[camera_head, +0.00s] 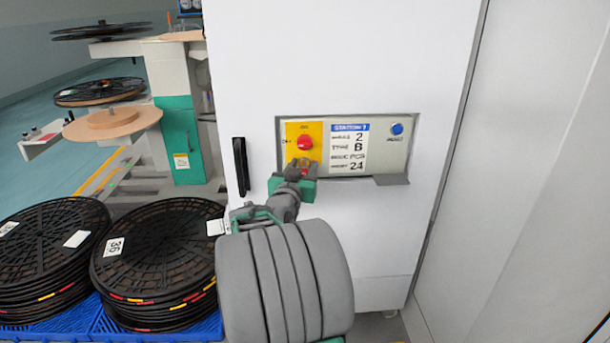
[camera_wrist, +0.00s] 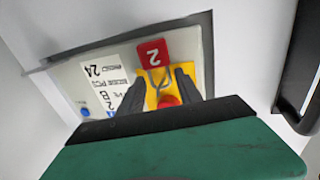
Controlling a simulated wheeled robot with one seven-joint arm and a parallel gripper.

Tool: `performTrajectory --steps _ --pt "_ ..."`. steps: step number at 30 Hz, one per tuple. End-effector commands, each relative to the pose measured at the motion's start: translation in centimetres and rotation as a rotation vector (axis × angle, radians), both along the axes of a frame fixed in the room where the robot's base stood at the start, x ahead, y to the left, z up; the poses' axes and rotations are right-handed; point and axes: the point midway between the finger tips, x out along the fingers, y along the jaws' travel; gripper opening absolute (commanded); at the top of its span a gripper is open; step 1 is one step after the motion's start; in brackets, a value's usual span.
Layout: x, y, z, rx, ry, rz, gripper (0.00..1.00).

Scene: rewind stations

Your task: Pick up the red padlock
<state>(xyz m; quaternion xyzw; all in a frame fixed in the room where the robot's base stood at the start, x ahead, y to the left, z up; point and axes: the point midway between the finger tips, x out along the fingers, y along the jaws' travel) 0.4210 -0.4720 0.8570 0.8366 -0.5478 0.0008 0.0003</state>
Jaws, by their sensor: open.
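The red padlock (camera_wrist: 153,54) shows in the wrist view, with a white 2 on its body and a grey shackle. It lies at the yellow plate of the control panel, beside the red knob (camera_wrist: 168,101). My gripper (camera_wrist: 161,80) is open, with one dark finger on each side of the shackle; I cannot tell whether they touch it. The padlock body shows beyond the fingertips. In the head view my gripper (camera_head: 303,167) is in front of the panel, just below the red knob, and hides most of the padlock.
The panel (camera_head: 395,155) is set in a white cabinet (camera_head: 340,60), with a blue button (camera_head: 397,129) at right and a ledge beneath. A black handle (camera_head: 241,166) is left of it. Stacked black reels (camera_head: 160,250) stand on blue pallets at lower left. A grey wall closes the right side.

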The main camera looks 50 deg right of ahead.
Motion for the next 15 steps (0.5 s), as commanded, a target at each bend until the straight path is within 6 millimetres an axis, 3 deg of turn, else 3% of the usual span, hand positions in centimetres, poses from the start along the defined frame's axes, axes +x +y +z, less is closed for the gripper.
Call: performTrajectory --steps 2,15 --pt "0.01 0.04 -0.03 0.001 0.000 0.000 0.40" --pt "0.00 0.07 -0.07 0.001 0.002 0.000 0.04"
